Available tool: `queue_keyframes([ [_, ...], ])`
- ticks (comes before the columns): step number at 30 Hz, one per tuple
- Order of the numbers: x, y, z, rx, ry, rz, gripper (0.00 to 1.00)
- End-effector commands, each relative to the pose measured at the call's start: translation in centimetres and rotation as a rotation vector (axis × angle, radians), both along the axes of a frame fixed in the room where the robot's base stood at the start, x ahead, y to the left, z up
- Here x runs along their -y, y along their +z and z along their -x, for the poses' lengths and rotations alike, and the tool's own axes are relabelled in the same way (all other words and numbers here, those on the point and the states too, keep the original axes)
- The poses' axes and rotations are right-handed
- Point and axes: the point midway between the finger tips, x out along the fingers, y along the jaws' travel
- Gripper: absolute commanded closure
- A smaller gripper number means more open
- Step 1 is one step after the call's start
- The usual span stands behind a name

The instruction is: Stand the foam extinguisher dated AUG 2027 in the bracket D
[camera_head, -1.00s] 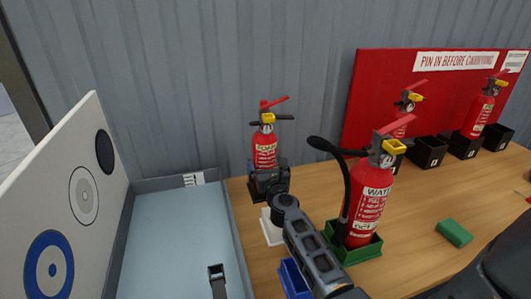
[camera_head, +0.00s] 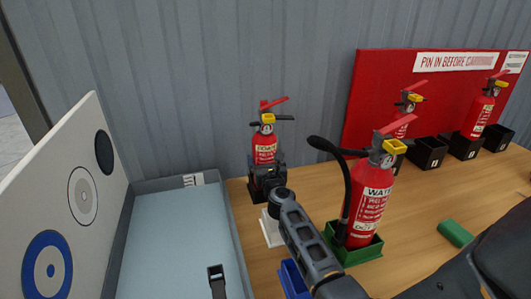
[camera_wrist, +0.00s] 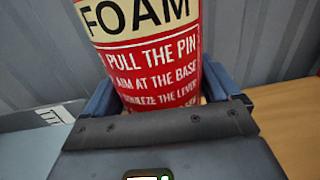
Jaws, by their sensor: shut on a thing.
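A red foam extinguisher (camera_head: 264,150) with a cream label band and yellow pin tag stands upright at the back of the bench, in or just above a dark bracket (camera_head: 256,192). My gripper (camera_head: 267,176) is shut around its lower body. In the wrist view the foam extinguisher (camera_wrist: 150,50) fills the space between my fingers, and its label reads FOAM. Its date does not show. The letter on the dark bracket is hidden by my gripper, and I cannot tell whether the base rests on its floor.
A water extinguisher (camera_head: 370,205) stands in a green bracket (camera_head: 362,250) right of my arm. White (camera_head: 271,230) and blue (camera_head: 293,277) brackets lie near my forearm. Black brackets (camera_head: 428,152), some with extinguishers, line the red board (camera_head: 365,95). A green block (camera_head: 455,233) lies at right. A grey tray (camera_head: 180,245) is at left.

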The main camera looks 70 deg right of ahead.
Motion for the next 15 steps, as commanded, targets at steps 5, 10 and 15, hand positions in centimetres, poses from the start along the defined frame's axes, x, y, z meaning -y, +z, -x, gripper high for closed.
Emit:
queue_keyframes([
  [5,-0.02,-0.01,0.0,0.0,0.0,0.0,0.48],
  [10,-0.02,-0.01,0.0,0.0,0.0,0.0,0.64],
  [15,0.08,0.61,-0.13,0.006,0.0,0.007,0.71],
])
